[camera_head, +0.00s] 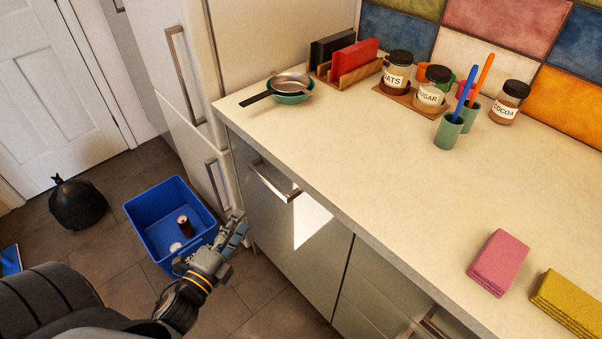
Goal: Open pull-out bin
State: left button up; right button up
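A grey cabinet front (276,222) with a horizontal metal bar handle (274,181) sits under the counter, beside the fridge. It looks closed, flush with the neighbouring front; no bin inside shows. My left gripper (240,225) is low in front of this cabinet's left side, below and left of the handle and apart from it. It is seen from behind and above, and its finger gap is not clear. Nothing shows held in it. My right gripper is not in view.
A blue open bin (147,220) with a brown can (185,225) stands on the floor, close to my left gripper. A black bag (78,204) lies farther left. The fridge (180,100) borders the cabinet. The counter (350,160) has wide free room in its middle.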

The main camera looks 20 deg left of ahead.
pick_arm(q)
jog(key=r, duration=0.1)
jog(key=p, duration=0.1)
send_near(267, 183)
jog(key=w, duration=0.2)
jog(key=shift+m, duration=0.3)
jog(key=w, duration=0.8)
jog(key=shift+w+a+f+p, duration=0.15)
jog(key=shift+w+f+p, duration=0.15)
jog(key=shift+w+p, duration=0.1)
jog(key=shift+s, duration=0.1)
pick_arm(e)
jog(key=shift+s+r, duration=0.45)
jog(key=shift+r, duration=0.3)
pick_arm(q)
grip_shut()
